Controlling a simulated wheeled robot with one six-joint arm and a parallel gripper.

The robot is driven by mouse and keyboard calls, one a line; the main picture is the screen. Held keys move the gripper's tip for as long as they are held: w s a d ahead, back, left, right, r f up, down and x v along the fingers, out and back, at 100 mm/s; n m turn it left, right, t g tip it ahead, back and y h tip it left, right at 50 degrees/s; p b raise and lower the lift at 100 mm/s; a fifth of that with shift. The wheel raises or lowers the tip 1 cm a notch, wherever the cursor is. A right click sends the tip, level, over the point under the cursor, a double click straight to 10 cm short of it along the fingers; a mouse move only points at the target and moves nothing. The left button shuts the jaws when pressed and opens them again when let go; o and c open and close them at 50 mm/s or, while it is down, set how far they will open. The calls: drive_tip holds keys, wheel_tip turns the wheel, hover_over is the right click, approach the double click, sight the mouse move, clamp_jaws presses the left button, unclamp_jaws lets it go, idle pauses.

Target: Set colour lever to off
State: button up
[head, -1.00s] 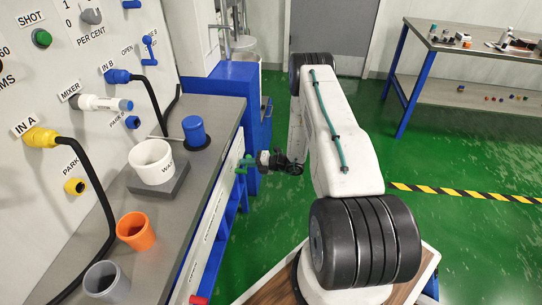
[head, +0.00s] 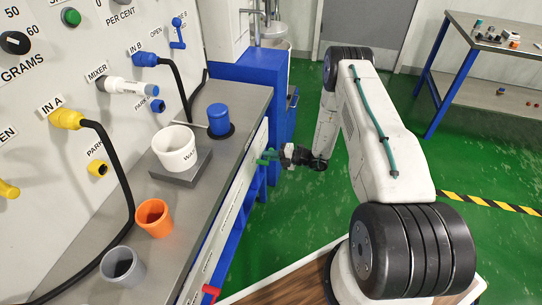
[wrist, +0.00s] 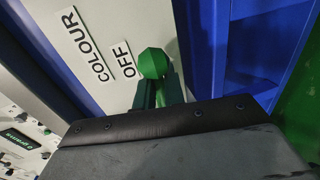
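The colour lever has a bright green knob (wrist: 153,63), seen in the wrist view beside the words COLOUR and OFF (wrist: 122,58) on a pale panel. The knob is close to the word OFF. In the head view, green parts (head: 267,157) show at the bench's front side, right where my gripper (head: 278,156) reaches it from the right. In the wrist view, two darker green prongs (wrist: 158,92) lie just behind the knob, against the dark edge of my gripper's body. Whether they grip the lever is not clear; the contact is hidden.
The grey bench (head: 215,165) carries a white cup (head: 174,148), an orange cup (head: 154,218), a grey cup (head: 122,267) and a blue-topped item (head: 219,119). A red lever (head: 211,292) juts from the bench front. A blue cabinet (head: 255,80) stands behind. Green floor is open right.

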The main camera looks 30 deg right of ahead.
drive_tip(key=shift+o, duration=0.8)
drive_tip(key=shift+w+d, duration=0.1)
drive_tip(key=shift+d, duration=0.1)
drive_tip(key=v, duration=0.8)
drive_tip(key=shift+a, duration=0.15)
